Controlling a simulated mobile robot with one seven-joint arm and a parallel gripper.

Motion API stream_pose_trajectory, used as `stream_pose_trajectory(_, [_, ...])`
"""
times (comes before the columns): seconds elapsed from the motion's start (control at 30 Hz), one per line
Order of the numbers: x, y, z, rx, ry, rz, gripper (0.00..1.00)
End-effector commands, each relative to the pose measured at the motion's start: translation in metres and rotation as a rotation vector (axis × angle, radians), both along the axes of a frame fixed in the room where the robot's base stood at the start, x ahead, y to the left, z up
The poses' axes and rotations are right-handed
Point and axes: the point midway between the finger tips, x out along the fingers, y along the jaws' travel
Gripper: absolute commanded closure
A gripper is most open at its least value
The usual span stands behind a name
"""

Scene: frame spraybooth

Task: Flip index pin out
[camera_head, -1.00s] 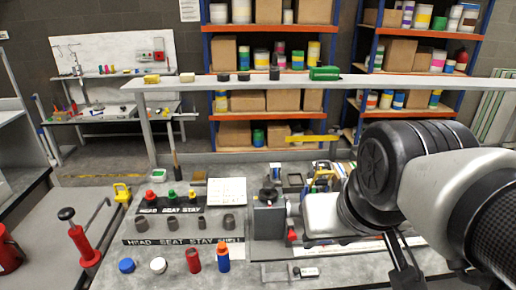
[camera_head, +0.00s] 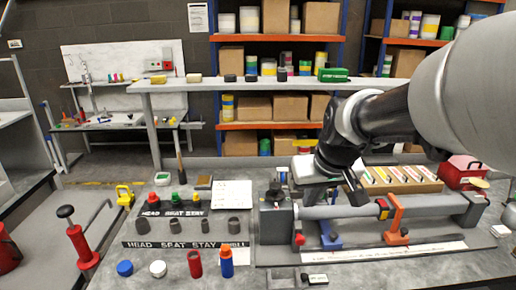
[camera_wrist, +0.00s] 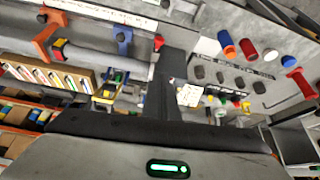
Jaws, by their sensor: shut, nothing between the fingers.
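A tube fixture stands on the bench, with a grey end block (camera_head: 276,221) at its left. A small red knob (camera_head: 299,239) sits low on the block's right side; it also shows in the wrist view (camera_wrist: 158,41). I cannot tell for sure which part is the index pin. A grey tube (camera_head: 345,211) runs right from the block. My gripper (camera_head: 360,195) is above the tube, right of the block, apart from the red knob. In the wrist view its dark fingers (camera_wrist: 170,85) are together and empty, and they hide part of the end block.
A blue support (camera_head: 330,236) and an orange support (camera_head: 396,222) stand at the tube. A red and yellow part (camera_head: 383,208) is on it. Labelled holders (camera_head: 180,246), red and blue bottles (camera_head: 226,262) stand left. A raised shelf (camera_head: 300,84) crosses behind.

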Motion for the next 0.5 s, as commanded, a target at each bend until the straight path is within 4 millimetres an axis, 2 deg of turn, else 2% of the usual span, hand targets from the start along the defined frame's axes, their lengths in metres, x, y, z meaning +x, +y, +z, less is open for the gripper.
stream_pose_trajectory(0.03, [0.013,-0.001,-0.016,0.002,0.005,0.005,1.00])
stream_pose_trajectory(0.2, [0.040,-0.004,-0.034,0.004,0.001,0.019,1.00])
stream_pose_trajectory(0.5, [0.046,-0.004,-0.038,0.005,-0.001,0.022,1.00])
